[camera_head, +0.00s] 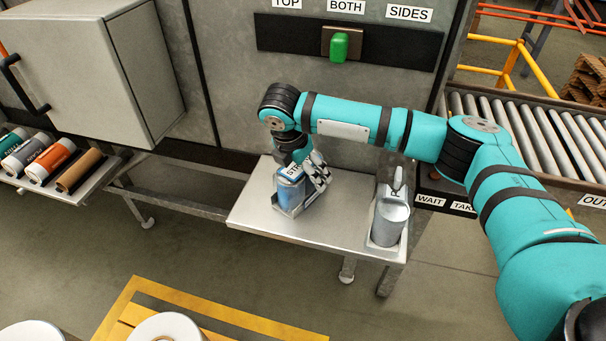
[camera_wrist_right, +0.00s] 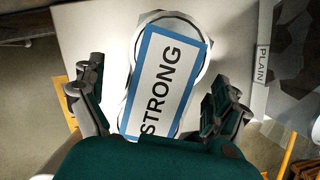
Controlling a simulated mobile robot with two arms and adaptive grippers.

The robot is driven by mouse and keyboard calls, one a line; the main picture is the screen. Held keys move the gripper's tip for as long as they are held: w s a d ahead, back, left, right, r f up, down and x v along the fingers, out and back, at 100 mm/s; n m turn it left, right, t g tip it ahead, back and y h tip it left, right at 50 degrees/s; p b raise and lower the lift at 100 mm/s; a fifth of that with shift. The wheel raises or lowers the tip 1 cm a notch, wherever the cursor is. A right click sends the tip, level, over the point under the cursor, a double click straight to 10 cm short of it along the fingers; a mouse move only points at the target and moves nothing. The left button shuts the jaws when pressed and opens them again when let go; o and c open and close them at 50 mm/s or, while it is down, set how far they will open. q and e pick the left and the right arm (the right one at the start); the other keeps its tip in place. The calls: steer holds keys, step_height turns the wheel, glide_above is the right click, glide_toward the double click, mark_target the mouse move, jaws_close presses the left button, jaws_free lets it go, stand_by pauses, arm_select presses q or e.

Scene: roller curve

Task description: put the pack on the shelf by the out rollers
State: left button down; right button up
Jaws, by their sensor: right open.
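A blue pack (camera_head: 290,190) stands on the left part of a metal shelf (camera_head: 325,226); its white, blue-edged top label reads STRONG. The pack's label also shows in the right wrist view (camera_wrist_right: 165,85), between the two fingers. My right gripper (camera_head: 312,170) is open at the pack's top, with a finger on each side and visible gaps beside the label. Part of the pack is hidden by the gripper in the head view. The out rollers (camera_head: 535,130) lie right of the shelf. My left gripper is not in view.
A grey canister (camera_head: 390,216) stands in a holder at the shelf's right end. A rack at left holds several cylinders (camera_head: 52,160). The shelf's front middle is bare.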

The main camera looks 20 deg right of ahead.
steer(key=v, duration=0.9)
steer(key=shift+a+r+b, duration=0.1)
steer(key=shift+r+b, duration=0.2)
steer(key=shift+b, duration=0.05)
